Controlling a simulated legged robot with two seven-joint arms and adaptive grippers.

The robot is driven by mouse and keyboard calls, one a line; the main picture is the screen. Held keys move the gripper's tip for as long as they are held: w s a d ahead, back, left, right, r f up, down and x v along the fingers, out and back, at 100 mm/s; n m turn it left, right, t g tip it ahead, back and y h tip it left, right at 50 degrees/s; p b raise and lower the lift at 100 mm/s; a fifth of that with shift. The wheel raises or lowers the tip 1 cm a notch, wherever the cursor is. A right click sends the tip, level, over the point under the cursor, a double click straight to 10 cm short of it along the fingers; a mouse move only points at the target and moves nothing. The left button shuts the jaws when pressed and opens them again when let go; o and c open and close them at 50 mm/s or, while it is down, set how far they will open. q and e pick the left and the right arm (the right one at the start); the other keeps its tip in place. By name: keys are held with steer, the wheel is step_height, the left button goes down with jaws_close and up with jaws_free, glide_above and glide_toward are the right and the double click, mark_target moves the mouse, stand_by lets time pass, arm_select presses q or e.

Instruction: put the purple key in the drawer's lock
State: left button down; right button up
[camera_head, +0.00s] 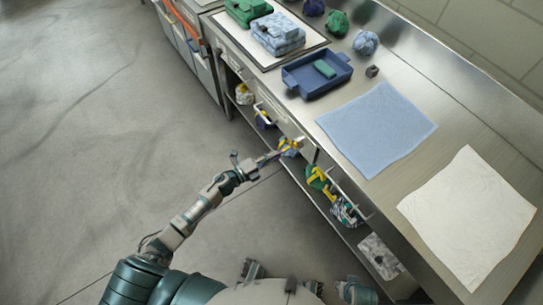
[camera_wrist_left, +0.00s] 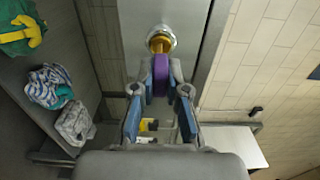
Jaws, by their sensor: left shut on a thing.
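My left gripper (camera_head: 277,154) reaches to the front of the metal counter at its drawers. In the left wrist view, the left gripper (camera_wrist_left: 160,88) is shut on the purple key (camera_wrist_left: 160,72), with one blue-padded finger on each side. The key's yellow end points into the round silver lock (camera_wrist_left: 160,38) on the drawer front (camera_wrist_left: 190,20). The yellow end meets the lock's opening, but I cannot tell how deep it sits. In the head view the key is small and mostly hidden by the gripper. My right gripper does not show.
A blue tray (camera_head: 315,88) with a green item, a blue cloth (camera_head: 376,128) and a white cloth (camera_head: 470,218) lie on the counter. Bags (camera_head: 318,178) sit on the shelf below the drawers. Open floor (camera_head: 90,110) lies left of the counter.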

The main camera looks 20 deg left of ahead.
arm_select(q)
steer(key=shift+d, duration=0.1)
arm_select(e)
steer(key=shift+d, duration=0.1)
arm_select(q)
steer(key=shift+w+d, duration=0.35)
steer(key=shift+d, duration=0.05)
steer(key=shift+w+d, duration=0.15)
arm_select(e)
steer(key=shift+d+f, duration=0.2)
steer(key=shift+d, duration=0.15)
arm_select(q)
steer(key=shift+r, duration=0.1)
steer(key=shift+w, duration=0.1)
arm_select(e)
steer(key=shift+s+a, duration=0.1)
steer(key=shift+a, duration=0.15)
arm_select(q)
steer(key=shift+a, duration=0.25)
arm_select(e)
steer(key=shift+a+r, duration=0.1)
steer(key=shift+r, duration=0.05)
arm_select(q)
steer(key=shift+s, duration=0.3)
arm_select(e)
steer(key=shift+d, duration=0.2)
